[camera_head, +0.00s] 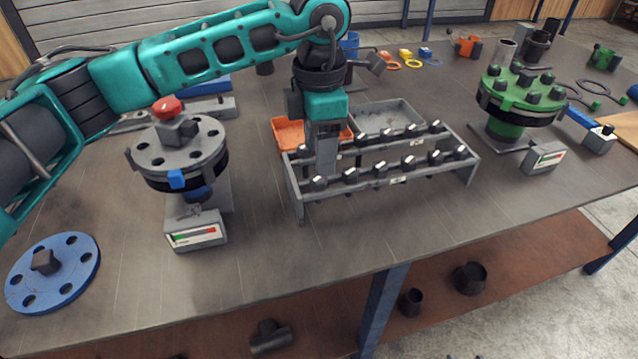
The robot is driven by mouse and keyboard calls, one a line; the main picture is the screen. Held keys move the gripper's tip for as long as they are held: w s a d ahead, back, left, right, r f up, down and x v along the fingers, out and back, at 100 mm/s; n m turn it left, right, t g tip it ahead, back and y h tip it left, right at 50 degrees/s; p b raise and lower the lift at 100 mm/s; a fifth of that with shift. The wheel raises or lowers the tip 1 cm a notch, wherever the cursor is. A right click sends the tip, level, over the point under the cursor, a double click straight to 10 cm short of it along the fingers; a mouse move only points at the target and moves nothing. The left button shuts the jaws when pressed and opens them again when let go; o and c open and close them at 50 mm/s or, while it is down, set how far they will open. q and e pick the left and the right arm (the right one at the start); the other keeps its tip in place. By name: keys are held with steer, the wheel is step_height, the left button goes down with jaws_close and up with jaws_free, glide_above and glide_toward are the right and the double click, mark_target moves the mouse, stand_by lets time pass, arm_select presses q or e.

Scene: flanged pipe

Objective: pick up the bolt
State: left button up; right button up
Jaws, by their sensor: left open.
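Several dark bolts with grey heads stand in two rows in a grey bolt rack (297,207) in the middle of the table; one front-row bolt (350,175) stands just right of my gripper. Which bolt is meant cannot be told. My left gripper (323,178) reaches down from the teal arm, its fingers between or at the rack's rows near the left end. It is open; its fingertips are partly hidden by the front row, and I cannot tell whether a bolt is between them. My right gripper is not in view.
A grey flange (180,150) with a red knob stands left, a blue flange disc (52,272) at the front left, and a green flange (522,92) at the right. An orange bin (289,133) and grey tray (386,117) sit behind the rack. The table's front middle is clear.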

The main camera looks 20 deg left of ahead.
mark_target(318, 190)
arm_select(q)
steer(key=shift+w+d+f, duration=0.1)
steer(key=shift+w+f, duration=0.05)
steer(key=shift+f, duration=1.2)
steer(key=shift+w+f, duration=0.15)
steer(key=shift+f, duration=1.15)
jaws_close()
